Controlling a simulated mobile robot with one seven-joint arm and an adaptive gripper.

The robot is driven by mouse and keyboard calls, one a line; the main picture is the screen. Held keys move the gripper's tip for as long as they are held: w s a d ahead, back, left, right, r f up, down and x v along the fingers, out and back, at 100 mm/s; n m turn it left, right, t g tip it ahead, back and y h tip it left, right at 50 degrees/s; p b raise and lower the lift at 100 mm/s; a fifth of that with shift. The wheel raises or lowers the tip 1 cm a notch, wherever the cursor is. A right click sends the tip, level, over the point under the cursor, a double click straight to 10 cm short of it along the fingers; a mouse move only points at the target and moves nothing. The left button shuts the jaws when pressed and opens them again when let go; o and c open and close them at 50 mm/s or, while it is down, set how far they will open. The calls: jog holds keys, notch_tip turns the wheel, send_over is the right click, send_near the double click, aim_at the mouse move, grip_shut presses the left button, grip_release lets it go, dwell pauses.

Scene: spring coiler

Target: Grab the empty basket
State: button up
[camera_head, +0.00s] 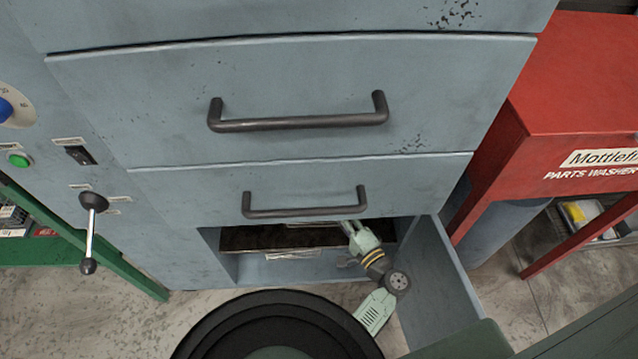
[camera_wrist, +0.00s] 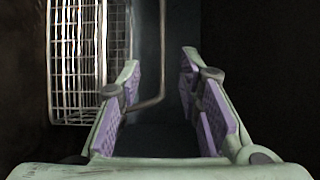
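A wire basket (camera_wrist: 88,62) stands at the left of the wrist view, its metal grid upright against a dark interior. I cannot tell what, if anything, is inside it. A thin bent rod (camera_wrist: 162,60), which looks like its handle, runs down and hooks left between my fingers. My gripper (camera_wrist: 160,62) is open, with purple pads on either side of the rod; I see no firm contact. In the head view my gripper (camera_head: 352,230) reaches into the low open compartment (camera_head: 228,265) of the blue-grey cabinet. The basket cannot be made out clearly there.
The compartment's door (camera_head: 440,280) stands open to the right of my arm. Drawers with dark handles (camera_head: 300,122) are above the opening. A red parts washer (camera_head: 575,90) stands at the right. A green frame (camera_head: 85,240) and a lever (camera_head: 92,230) are at the left.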

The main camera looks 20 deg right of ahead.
jog(key=p+x, duration=0.3)
jog(key=x, duration=0.8)
jog(key=shift+w+d+r, duration=0.1)
jog(key=shift+w+r, duration=0.05)
jog(key=shift+r, duration=0.05)
jog(key=shift+c, duration=0.4)
grip_shut()
dwell(0.3)
